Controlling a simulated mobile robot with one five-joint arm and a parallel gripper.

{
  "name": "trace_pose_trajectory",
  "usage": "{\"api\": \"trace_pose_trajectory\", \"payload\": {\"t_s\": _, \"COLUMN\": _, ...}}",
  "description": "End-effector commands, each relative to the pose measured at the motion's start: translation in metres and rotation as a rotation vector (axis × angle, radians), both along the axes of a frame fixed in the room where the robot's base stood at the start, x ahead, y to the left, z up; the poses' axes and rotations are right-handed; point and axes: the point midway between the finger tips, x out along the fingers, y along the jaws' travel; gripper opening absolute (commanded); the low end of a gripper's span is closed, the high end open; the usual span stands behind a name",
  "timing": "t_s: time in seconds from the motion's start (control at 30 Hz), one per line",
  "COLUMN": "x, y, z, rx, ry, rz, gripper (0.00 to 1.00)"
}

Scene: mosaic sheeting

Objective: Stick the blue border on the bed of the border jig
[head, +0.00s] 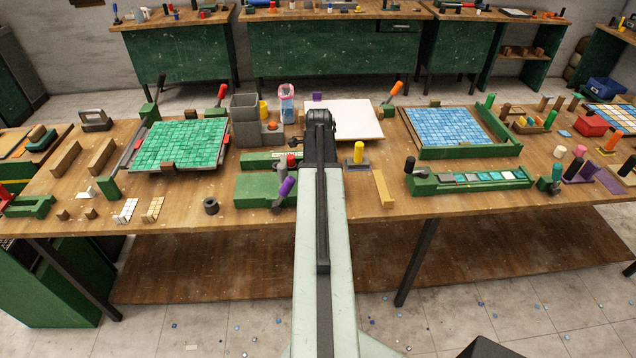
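A long green jig (423,186) with a row of grey, white and teal tiles along its bed lies at the right front of the bench; it looks like the border jig. A dark-topped post stands at its left end and a teal clamp at its right end. I cannot pick out a separate blue border for sure. My gripper (320,118) is at the far end of my arm, over the middle of the bench by the white board. It is seen from behind, so its fingers and anything between them are hidden.
A blue tile sheet (450,124) in a green frame lies behind the jig. A green tile sheet (180,143) is at left. A white board (352,112), a yellow-handled tool (358,153) and a wooden strip (383,188) lie around my arm. Bare bench shows left of the jig.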

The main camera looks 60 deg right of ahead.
Motion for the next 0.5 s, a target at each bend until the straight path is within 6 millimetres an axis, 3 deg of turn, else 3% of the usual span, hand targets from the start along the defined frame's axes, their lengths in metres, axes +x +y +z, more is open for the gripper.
{"api": "trace_pose_trajectory", "payload": {"t_s": 0.4, "x": 0.0006, "y": 0.0004, "z": -0.0017, "rx": 0.0, "ry": 0.0, "rz": 0.001, "gripper": 0.0}}
{"api": "trace_pose_trajectory", "payload": {"t_s": 0.43, "x": 0.0006, "y": 0.0004, "z": -0.0017, "rx": 0.0, "ry": 0.0, "rz": 0.001, "gripper": 0.16}}
{"api": "trace_pose_trajectory", "payload": {"t_s": 0.5, "x": 0.0006, "y": 0.0005, "z": -0.0017, "rx": 0.0, "ry": 0.0, "rz": 0.001, "gripper": 0.33}}
